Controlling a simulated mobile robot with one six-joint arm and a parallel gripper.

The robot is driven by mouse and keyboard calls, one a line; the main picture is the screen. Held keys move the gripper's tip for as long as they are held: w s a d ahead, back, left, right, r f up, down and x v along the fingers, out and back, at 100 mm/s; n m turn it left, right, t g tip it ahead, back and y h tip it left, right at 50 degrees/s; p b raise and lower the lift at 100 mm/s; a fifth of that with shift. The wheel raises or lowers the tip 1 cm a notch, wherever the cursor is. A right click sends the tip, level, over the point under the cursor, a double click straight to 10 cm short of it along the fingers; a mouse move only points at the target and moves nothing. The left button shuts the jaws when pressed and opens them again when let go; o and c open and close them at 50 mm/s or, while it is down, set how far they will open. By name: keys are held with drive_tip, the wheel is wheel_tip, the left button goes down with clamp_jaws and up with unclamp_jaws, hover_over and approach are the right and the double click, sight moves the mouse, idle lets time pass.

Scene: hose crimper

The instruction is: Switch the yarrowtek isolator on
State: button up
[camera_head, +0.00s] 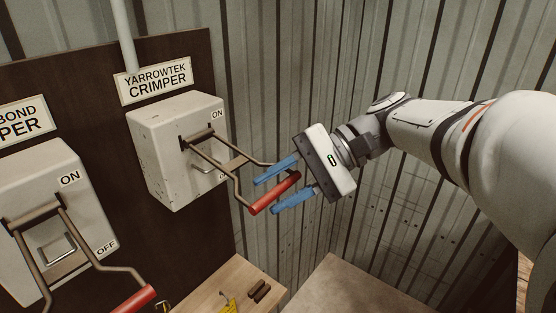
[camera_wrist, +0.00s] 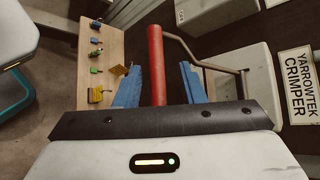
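The yarrowtek isolator (camera_head: 155,155) is a worn white box under the YARROWTEK CRIMPER sign (camera_head: 157,81). Its lever (camera_head: 238,163) is a metal frame with a red handle (camera_head: 275,193), sticking out from the box and sloping slightly down. ON is marked at the top; the lower label is mostly hidden behind the lever. My gripper (camera_head: 267,196) is open, its blue fingers on either side of the red handle. In the wrist view the handle (camera_wrist: 157,60) lies between the fingers with gaps on both sides, not gripped.
A similar isolator (camera_head: 35,180) with its own red-handled lever (camera_head: 135,301) is on the left of the same dark board (camera_head: 200,230). A wooden bench (camera_head: 205,297) with small padlocks and a yellow tag (camera_head: 229,306) is below. A corrugated wall (camera_head: 300,60) stands behind my arm.

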drive_tip(key=shift+w+d, duration=0.1)
drive_tip(key=shift+d, duration=0.1)
drive_tip(key=b+v, duration=0.2)
drive_tip(key=v, duration=0.4)
drive_tip(key=shift+d+r, duration=0.1)
drive_tip(key=shift+d, duration=0.1)
drive_tip(key=shift+d+r, duration=0.35)
drive_tip(key=shift+d, duration=0.05)
